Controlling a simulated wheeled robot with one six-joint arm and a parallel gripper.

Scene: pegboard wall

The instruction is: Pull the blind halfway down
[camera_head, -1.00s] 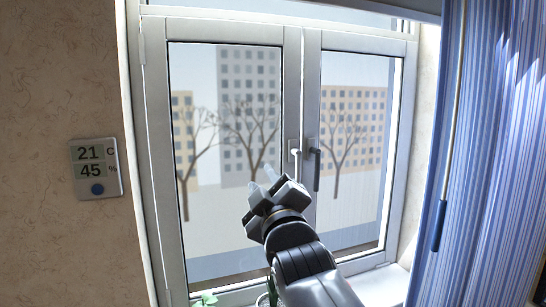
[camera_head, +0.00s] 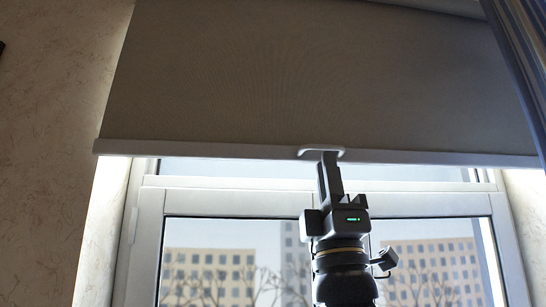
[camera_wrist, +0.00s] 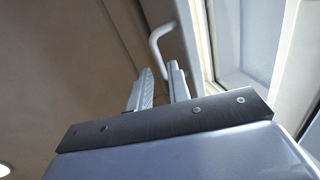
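The grey-brown roller blind (camera_head: 300,75) covers the upper part of the window, with a pale bottom bar (camera_head: 220,150) across its lower edge. A small pale handle (camera_head: 312,152) sits on the middle of that bar. My gripper (camera_head: 330,160) points up from below, its fingertips at the handle's right part in the head view. In the wrist view, my gripper (camera_wrist: 158,75) has its two fingers apart with a gap between them. The curved handle (camera_wrist: 155,42) shows just beyond the fingertips there, and I see no part of it clamped. Whether a finger touches it, I cannot tell.
The window frame (camera_head: 150,225) and its panes lie behind my arm. A blue curtain (camera_head: 520,60) hangs at the upper right, close to the blind's right end. A bare wall (camera_head: 50,180) is at the left.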

